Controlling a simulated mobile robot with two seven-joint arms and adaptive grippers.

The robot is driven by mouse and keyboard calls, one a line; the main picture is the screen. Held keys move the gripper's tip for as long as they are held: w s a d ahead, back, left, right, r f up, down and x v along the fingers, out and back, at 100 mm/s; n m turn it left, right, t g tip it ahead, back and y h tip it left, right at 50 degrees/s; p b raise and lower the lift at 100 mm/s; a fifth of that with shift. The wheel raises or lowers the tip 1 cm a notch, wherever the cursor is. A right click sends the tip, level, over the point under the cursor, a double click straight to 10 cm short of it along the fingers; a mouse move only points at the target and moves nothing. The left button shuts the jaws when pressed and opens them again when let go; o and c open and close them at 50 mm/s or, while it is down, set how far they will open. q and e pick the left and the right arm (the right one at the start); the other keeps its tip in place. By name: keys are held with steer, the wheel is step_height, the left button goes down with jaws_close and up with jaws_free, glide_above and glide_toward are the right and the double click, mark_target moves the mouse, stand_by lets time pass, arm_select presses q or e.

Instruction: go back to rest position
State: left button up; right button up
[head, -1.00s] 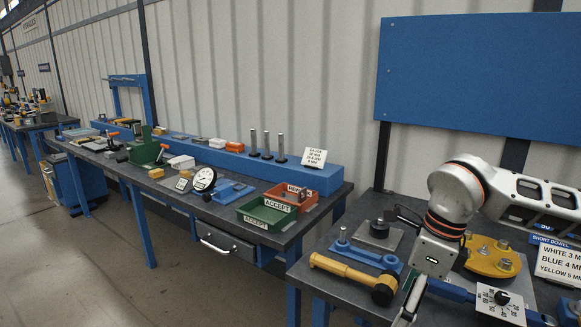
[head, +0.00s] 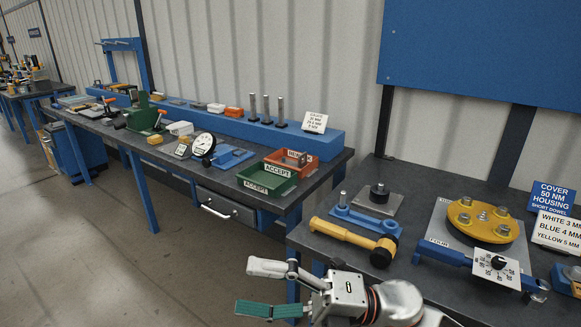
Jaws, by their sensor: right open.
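My right gripper (head: 254,288) is at the bottom centre of the head view, in front of the right bench's front left corner. Its fingers point left and stand apart, with a green pad on the lower one. Nothing is between them. My right arm's silver and white links come in from the bottom edge. My left gripper is out of view.
The right bench (head: 445,208) holds a yellow mallet (head: 350,237), a blue fixture (head: 366,220), a yellow flange (head: 482,220) and signs (head: 552,198). The left bench (head: 225,188) carries a green tray (head: 267,180), a red tray (head: 300,165) and a gauge (head: 203,145). Floor at left is clear.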

steer(key=w+d+f+m+t+h, duration=0.45)
steer(key=d+f+m+t, duration=0.35)
steer(key=m, duration=0.4)
steer(key=w+d+f+m+t+h, duration=0.5)
steer(key=f+m+t, duration=0.4)
steer(key=m, duration=0.4)
steer(key=s+d+f+m+g+h, duration=0.2)
steer(key=s+d+f+m+h, duration=0.1)
steer(key=f, duration=0.5)
steer(key=s+d+f+m+g+h, duration=0.1)
steer(key=s+d+f+m+h, duration=0.2)
steer(key=s+d+f, duration=0.2)
steer(key=s+d+f+m+g+h, duration=0.2)
steer(key=s+d+f, duration=0.3)
steer(key=s+f, duration=0.3)
step_height(320, 180, down, 3)
steer(key=shift+s+f+m+g+h, duration=0.15)
steer(key=shift+m+g+h, duration=0.15)
steer(key=shift+m+h, duration=0.2)
